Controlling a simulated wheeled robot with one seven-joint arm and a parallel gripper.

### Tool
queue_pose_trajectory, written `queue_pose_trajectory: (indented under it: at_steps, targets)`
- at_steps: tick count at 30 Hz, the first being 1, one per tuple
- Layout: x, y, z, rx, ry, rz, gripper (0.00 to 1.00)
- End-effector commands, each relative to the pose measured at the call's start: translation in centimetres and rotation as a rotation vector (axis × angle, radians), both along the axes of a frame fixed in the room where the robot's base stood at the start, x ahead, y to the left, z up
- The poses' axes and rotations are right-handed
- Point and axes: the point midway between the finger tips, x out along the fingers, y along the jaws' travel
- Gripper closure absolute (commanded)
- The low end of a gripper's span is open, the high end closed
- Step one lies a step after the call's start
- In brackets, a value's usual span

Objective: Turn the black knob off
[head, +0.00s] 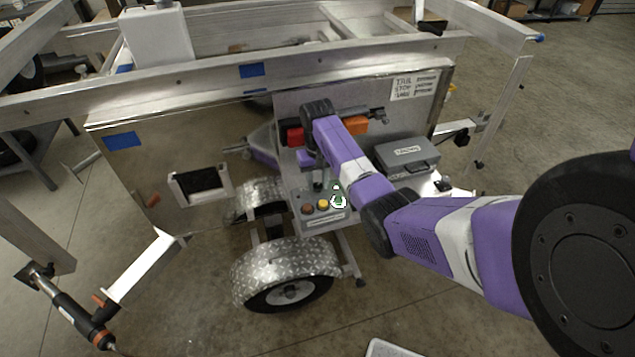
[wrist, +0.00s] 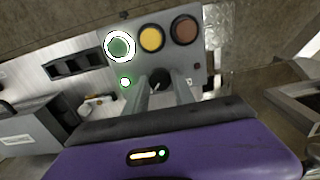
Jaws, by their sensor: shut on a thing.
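The black knob (wrist: 160,77) sits on a grey control panel (wrist: 208,62), below a row of round buttons in the wrist view. My gripper (wrist: 163,86) has its two fingers on either side of the knob, shut on it. A white mark shows on the knob; its exact setting is hard to read. In the head view my gripper (head: 318,178) reaches down to the panel (head: 325,219), and the knob is too small and covered to make out.
The panel carries a lit green button (wrist: 120,46), a yellow button (wrist: 151,38) and a reddish-brown button (wrist: 184,30). A grey case (head: 407,154) stands to the right. A trailer wheel (head: 288,292) under a metal fender is below. Aluminium trailer rails (head: 200,75) run behind.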

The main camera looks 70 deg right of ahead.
Motion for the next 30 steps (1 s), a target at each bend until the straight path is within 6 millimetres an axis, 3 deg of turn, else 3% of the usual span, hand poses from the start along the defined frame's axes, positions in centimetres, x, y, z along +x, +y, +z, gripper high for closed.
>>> queue_pose_trajectory:
  at_steps: [14,30]
  targets:
    - [0.00,-0.01,0.20,0.000,0.001,0.112,1.00]
    - [0.08,-0.03,0.27,0.000,0.000,0.594,1.00]
